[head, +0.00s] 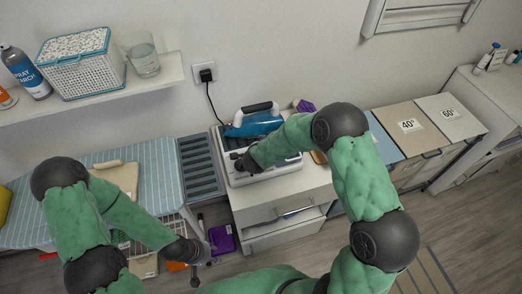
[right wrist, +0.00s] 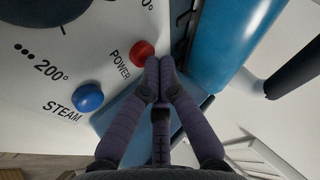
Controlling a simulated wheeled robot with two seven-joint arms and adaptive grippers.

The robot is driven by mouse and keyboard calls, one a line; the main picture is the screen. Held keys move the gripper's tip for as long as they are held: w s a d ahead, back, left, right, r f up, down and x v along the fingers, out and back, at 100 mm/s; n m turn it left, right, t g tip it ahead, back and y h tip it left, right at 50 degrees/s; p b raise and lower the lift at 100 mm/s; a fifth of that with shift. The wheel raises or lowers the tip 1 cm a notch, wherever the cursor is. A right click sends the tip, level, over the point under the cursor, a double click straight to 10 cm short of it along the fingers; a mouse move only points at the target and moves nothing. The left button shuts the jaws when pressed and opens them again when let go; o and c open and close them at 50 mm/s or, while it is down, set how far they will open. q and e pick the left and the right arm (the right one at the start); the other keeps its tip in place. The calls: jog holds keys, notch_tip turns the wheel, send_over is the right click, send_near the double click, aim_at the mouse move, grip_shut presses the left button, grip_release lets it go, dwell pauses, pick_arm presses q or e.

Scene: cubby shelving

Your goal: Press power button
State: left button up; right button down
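The power button is a red round knob (right wrist: 142,52) beside the printed word POWER on a white panel (right wrist: 50,85) in the right wrist view. My right gripper (right wrist: 158,78) has its two fingertips together, with nothing between them. The tips are just right of and below the red button in that view; I cannot tell whether they touch it. In the head view, the white and blue steam iron station (head: 285,168) stands on a white cabinet, and my right gripper (head: 240,163) is at its left front, hiding the button. My left gripper (head: 204,264) hangs low over the floor, fingers apart, empty.
A blue steam button (right wrist: 88,98) marked STEAM is close to the red one. A blue iron (head: 255,122) sits on the station. A striped ironing board (head: 160,165) is at left, laundry bins (head: 408,125) at right, and a shelf (head: 150,78) above.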

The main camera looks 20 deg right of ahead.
jog(key=shift+r, duration=0.1)
notch_tip(320, 180, up, 6)
jog(key=p, duration=0.5)
jog(key=shift+p, duration=0.35)
